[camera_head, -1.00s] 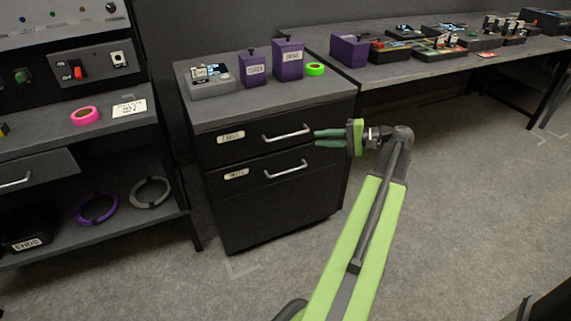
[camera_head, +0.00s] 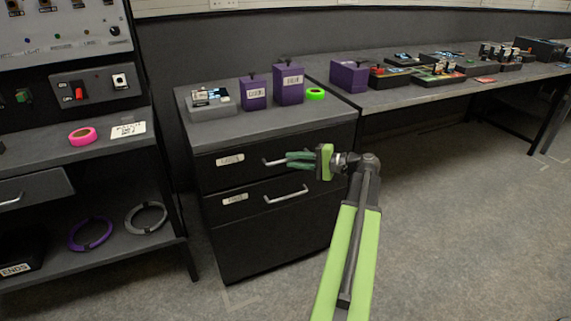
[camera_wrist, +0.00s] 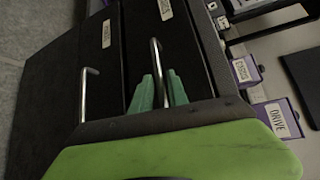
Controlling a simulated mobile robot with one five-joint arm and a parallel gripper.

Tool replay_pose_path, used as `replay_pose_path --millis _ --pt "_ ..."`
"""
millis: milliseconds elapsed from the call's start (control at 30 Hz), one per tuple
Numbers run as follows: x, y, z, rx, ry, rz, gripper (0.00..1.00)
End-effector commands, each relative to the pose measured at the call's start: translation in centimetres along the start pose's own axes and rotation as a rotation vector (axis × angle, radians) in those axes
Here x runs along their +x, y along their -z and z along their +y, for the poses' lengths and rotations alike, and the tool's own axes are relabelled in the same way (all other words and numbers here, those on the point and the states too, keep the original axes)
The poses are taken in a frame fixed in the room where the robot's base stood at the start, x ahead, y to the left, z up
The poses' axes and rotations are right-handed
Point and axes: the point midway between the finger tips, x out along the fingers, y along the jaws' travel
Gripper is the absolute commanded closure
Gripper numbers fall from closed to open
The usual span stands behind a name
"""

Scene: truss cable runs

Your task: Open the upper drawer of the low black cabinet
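The low black cabinet (camera_head: 262,243) has an upper drawer (camera_head: 212,173) with a silver bar handle (camera_head: 272,163) and a lower drawer with a similar handle (camera_head: 286,194). Both drawer fronts look flush in the head view. My gripper (camera_head: 288,160) has green fingers and is at the upper handle, covering its right part. In the wrist view, the upper handle (camera_wrist: 155,55) passes between the two fingertips (camera_wrist: 160,76), which stand apart on either side of it. Contact with the bar cannot be told. The lower handle (camera_wrist: 84,92) is to the left there.
A shelf unit (camera_head: 100,150) with a pink roll stands left, a long workbench (camera_head: 420,92) right. The floor in front of the cabinet is clear.

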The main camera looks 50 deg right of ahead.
Motion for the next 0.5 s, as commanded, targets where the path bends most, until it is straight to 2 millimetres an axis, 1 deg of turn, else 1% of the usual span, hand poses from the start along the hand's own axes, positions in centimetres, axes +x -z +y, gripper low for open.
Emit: replay_pose_path --millis 33,100,200,500 --pt "0.9 0.0 0.1 0.000 0.000 -0.002 0.80" --pt "1.8 0.0 0.1 0.000 0.000 -0.001 0.80" --pt "2.5 0.0 0.1 0.001 0.000 0.000 0.80" --pt "2.8 0.0 0.0 0.001 0.000 0.001 0.80"
